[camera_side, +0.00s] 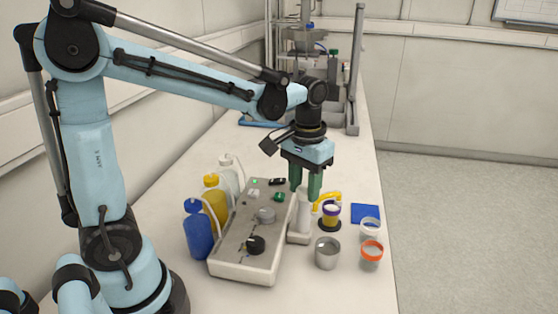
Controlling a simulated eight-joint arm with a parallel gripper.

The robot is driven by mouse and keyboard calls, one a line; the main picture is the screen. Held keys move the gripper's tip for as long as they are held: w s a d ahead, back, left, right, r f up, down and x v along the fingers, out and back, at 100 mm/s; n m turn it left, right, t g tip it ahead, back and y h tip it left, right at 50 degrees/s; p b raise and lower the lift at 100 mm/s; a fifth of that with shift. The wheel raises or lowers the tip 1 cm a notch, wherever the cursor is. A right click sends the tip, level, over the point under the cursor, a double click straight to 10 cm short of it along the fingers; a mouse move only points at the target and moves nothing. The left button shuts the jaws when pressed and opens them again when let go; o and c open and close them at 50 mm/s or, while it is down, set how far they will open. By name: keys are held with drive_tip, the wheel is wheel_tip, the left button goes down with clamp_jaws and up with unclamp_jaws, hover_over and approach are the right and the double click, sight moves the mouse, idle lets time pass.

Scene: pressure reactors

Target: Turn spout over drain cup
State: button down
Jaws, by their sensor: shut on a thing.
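A yellow spout (328,197) sticks out to the right from the top of a short white column (303,214) beside the control box. Its outer end is over or just behind a purple-banded cup (330,212) on a dark base. My gripper (306,193) points straight down, its green fingers closed around the spout's inner part at the column top. The fingers hide that part. A grey metal cup (327,254), which looks like the drain cup, stands in front of the column, apart from the spout's end.
An orange-rimmed cup (371,254) and a pale cup (369,229) stand to the right, near a blue pad (365,212) and the table edge. The control box (236,248) with knobs lies left.

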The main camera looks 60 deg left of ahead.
drive_tip(key=m, duration=1.1)
drive_tip(key=shift+a, duration=0.1)
drive_tip(key=shift+m, duration=2.1)
drive_tip(key=c, duration=0.6)
unclamp_jaws()
drive_tip(key=shift+c, duration=0.2)
wheel_tip(320, 180, up, 12)
